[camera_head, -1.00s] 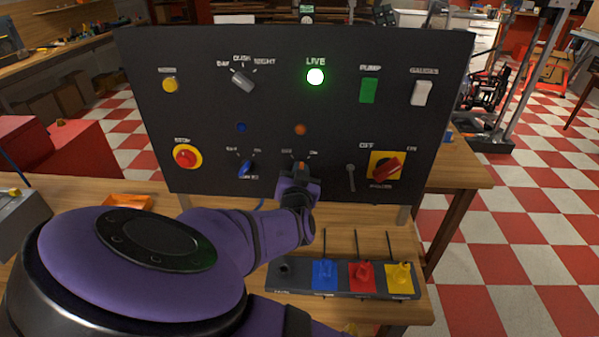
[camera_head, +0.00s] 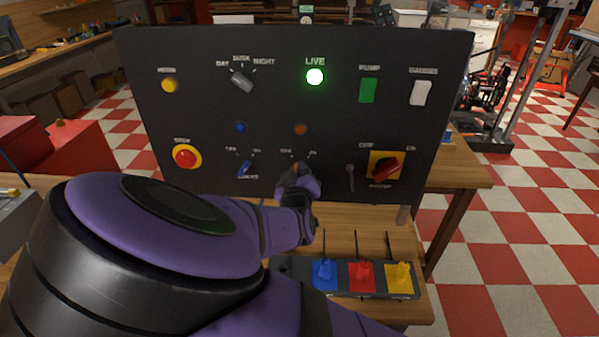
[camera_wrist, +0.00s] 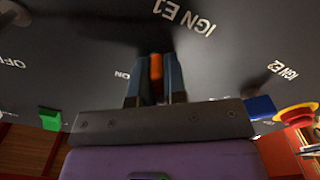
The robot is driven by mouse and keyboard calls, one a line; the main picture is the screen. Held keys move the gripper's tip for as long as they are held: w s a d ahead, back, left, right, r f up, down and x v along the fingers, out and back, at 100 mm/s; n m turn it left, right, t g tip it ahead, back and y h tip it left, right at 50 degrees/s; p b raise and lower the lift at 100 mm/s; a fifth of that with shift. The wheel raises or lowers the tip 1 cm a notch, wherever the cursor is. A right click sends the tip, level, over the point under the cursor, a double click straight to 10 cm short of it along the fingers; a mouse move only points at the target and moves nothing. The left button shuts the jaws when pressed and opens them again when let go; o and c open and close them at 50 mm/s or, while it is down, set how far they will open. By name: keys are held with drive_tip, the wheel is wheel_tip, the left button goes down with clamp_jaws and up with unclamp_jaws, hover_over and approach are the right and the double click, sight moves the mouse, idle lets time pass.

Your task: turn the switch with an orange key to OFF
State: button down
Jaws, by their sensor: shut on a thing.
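The orange key (camera_wrist: 156,78) stands between my gripper's two dark fingers in the wrist view, and both fingers touch its sides. In the head view a small part of the orange key (camera_head: 296,166) shows on the lower row of the black panel (camera_head: 210,125), with labels at its left and right. My gripper (camera_head: 297,174) is shut on it, and it also shows in the wrist view (camera_wrist: 155,82). My wrist hides the lower part of this switch. I cannot tell exactly which label the key points at.
A blue key switch (camera_head: 245,168) is left of my gripper; a grey lever (camera_head: 350,177) and red rotary switch (camera_head: 387,168) are to the right. The LIVE lamp (camera_head: 315,77) glows green. A rack (camera_head: 291,269) with blue, red and yellow pieces stands below on the bench.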

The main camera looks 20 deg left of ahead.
drive_tip(key=shift+n, duration=0.5)
drive_tip(key=c, duration=1.2)
unclamp_jaws()
drive_tip(key=shift+o, duration=0.2)
drive_tip(key=v, duration=1.1)
drive_tip(key=shift+w+d, duration=0.15)
